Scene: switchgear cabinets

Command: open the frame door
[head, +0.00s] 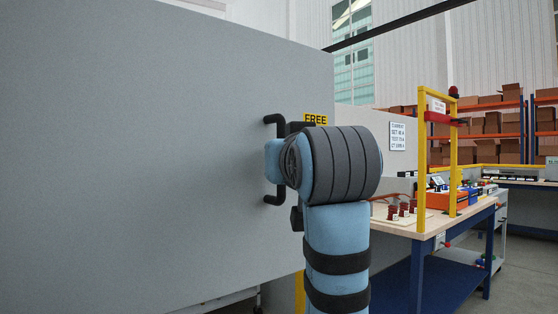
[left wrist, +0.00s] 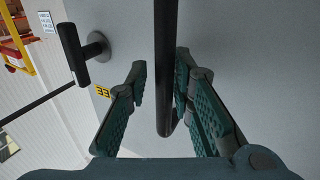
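A large flat grey door panel (head: 140,150) fills the left of the head view. A black bar handle (head: 281,128) stands near its right edge, its middle covered by my arm. In the left wrist view, the black bar (left wrist: 166,45) runs between the two teal fingers of my left gripper (left wrist: 161,68). The fingers are spread, with a visible gap on the left side of the bar; the right finger is close to it, and contact cannot be told. A black knob-like lever (left wrist: 85,57) is on the panel to the left. My right gripper is not in view.
A yellow FREE label (head: 316,119) is beside the handle. To the right stands a workbench (head: 425,228) with a yellow frame (head: 453,150) and red parts. Shelves with boxes (head: 490,122) are behind. Floor at the lower right is clear.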

